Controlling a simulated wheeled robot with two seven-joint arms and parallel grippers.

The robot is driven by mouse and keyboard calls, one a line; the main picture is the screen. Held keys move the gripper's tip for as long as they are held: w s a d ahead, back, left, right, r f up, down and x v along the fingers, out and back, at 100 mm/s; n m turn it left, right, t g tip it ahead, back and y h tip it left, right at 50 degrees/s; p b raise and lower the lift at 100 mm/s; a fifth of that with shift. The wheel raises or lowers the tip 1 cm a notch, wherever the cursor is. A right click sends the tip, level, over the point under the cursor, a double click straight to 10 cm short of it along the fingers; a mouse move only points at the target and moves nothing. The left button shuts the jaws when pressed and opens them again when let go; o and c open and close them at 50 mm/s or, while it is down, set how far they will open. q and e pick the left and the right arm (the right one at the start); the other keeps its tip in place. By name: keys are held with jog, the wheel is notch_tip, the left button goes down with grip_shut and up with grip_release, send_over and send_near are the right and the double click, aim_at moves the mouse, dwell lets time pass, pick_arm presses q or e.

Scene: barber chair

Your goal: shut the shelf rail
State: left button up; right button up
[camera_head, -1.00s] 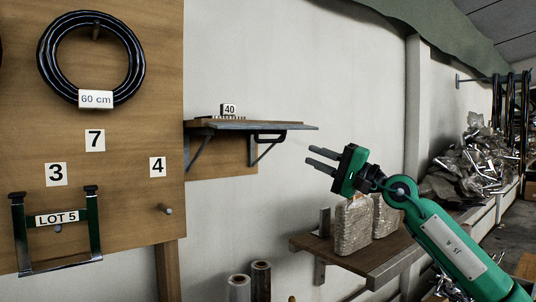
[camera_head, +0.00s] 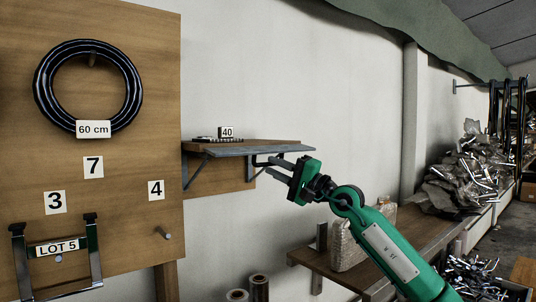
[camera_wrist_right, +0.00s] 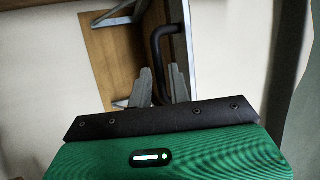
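The wall shelf (camera_head: 260,145) has a wooden top with a grey rail (camera_head: 235,153) along its front edge. A dark bar handle (camera_head: 258,162) hangs under the rail; its far part is hidden behind my fingers. My right gripper (camera_head: 268,166) is open at the handle, its fingers pointing left. In the right wrist view, the black handle (camera_wrist_right: 157,48) runs down between the two spread fingertips (camera_wrist_right: 162,86). I cannot tell whether they touch it. My left gripper is not in view.
A number 40 tag (camera_head: 227,132) stands on the shelf. A wooden board (camera_head: 120,200) with a black ring (camera_head: 42,90) fills the left. A lower bench (camera_head: 330,272) carries a wrapped block (camera_head: 345,245) behind my right arm. Scrap metal (camera_head: 465,180) is piled at the right.

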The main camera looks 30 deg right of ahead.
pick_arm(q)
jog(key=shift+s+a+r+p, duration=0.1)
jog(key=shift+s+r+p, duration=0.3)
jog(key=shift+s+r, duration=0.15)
pick_arm(e)
jog(key=shift+x, duration=1.4)
grip_shut()
